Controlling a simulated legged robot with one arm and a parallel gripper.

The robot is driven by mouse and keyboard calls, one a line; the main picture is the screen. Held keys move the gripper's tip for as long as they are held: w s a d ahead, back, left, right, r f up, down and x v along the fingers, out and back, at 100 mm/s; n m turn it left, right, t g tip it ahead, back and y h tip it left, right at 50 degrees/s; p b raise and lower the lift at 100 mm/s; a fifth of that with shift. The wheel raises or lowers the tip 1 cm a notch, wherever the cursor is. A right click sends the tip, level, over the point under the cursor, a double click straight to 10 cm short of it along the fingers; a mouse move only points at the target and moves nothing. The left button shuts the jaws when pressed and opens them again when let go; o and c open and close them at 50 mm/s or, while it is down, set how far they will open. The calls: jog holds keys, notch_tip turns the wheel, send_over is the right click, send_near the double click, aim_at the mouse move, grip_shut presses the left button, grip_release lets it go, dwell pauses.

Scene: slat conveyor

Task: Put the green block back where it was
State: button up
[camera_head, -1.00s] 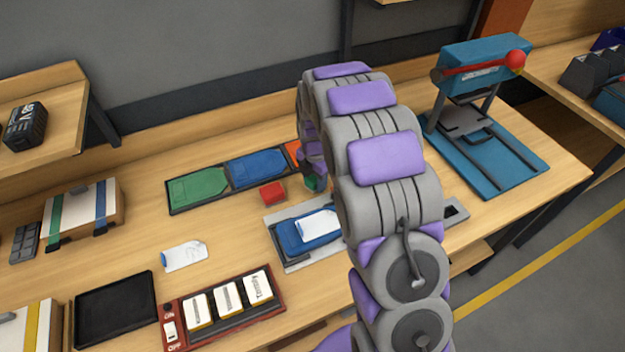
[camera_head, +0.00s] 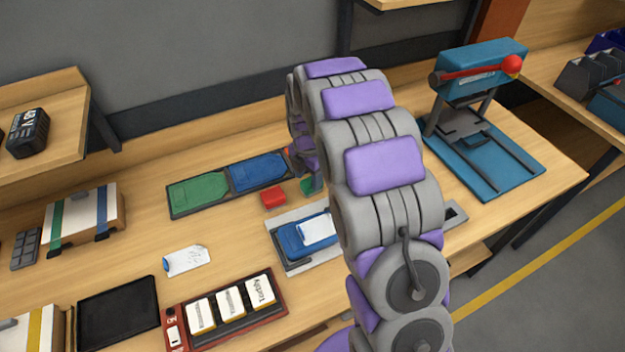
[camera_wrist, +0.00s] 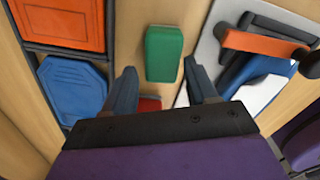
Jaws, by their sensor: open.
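The green block (camera_wrist: 164,53) lies on the wooden bench in the wrist view, just ahead of my fingertips and apart from them. In the head view the green block (camera_head: 307,187) shows only partly beside my arm. My gripper (camera_wrist: 158,74) is open and empty, its two fingers spread either side of the block's line. In the head view it is mostly hidden by my arm. The red block (camera_wrist: 149,104) lies nearer my palm, partly covered by the gripper; in the head view the red block (camera_head: 273,197) is left of the green one.
A dark rack holds green (camera_head: 198,194), blue (camera_head: 257,171) and orange (camera_wrist: 65,22) plates. A grey fixture (camera_head: 281,265) holds a blue piece with a white label, close right of the green block; an orange handle (camera_wrist: 262,43) stands over it. A teal press (camera_head: 484,70) stands right.

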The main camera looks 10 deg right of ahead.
aim_at(302, 182)
jog(key=r, duration=0.2)
jog(key=a+r, duration=0.1)
jog(key=r, duration=0.1)
jog(key=r+p, duration=0.1)
jog(key=r, duration=0.1)
jog(key=shift+a, duration=0.4)
jog(key=s+d+r+m, duration=0.1)
jog(key=s+r+m, duration=0.45)
jog(key=s, duration=0.45)
jog(key=s+d+r+m, duration=0.2)
jog(key=s+r+m, duration=0.4)
jog(key=s, duration=0.4)
jog(key=s+m+g, duration=0.1)
jog(key=s+m, duration=1.2)
jog(key=s, duration=0.6)
jog(key=shift+s+a+f+g, duration=0.25)
jog(key=shift+s+f+g, duration=0.1)
jog(key=shift+s+g, duration=0.05)
